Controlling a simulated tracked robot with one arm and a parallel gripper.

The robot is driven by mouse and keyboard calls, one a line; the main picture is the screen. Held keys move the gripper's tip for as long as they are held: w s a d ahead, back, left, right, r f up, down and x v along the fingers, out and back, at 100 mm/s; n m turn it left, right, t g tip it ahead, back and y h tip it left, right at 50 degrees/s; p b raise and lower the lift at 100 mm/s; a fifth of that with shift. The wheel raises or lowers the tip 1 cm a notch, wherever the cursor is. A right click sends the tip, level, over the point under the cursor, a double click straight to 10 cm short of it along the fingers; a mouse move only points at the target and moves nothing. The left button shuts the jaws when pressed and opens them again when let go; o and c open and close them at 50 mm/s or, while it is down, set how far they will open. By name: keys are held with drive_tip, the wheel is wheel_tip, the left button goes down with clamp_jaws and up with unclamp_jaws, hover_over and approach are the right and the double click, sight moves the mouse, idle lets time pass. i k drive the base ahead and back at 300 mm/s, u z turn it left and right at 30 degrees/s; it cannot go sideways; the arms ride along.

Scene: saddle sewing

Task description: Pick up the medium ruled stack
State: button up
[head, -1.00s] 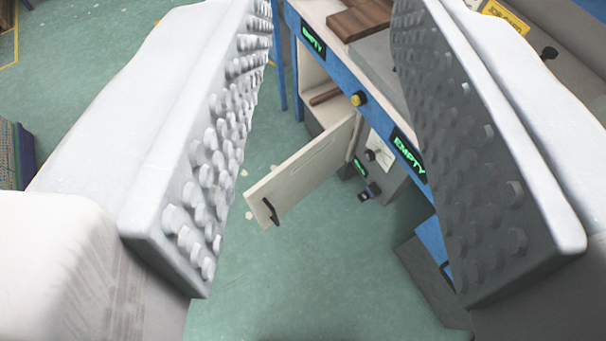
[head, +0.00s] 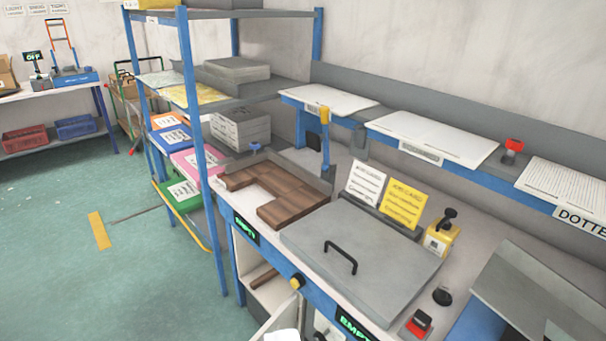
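Three flat white paper stacks lie along the grey raised ledge at the back of the bench: a left stack (head: 330,100), a middle stack (head: 432,134) and a right stack (head: 568,187). The right one has a label starting "DOTTE". The middle one's label (head: 420,153) is too small to read, so I cannot tell which stack is medium ruled. Only a small white piece shows at the bottom edge, possibly a tip of my gripper (head: 283,335); whether it is open or shut does not show. It is well below and in front of the ledge.
The bench holds a grey lidded box (head: 362,255), a brown wooden tray piece (head: 275,190), two cards (head: 404,205), a yellow device (head: 440,240) and a red button (head: 419,322). A blue-posted shelf rack (head: 204,150) stands left.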

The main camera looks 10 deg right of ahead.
sight(340, 104)
drive_tip(key=z, duration=0.05)
drive_tip(key=k, duration=0.5)
drive_tip(key=u, duration=0.95)
drive_tip(key=i, duration=4.6)
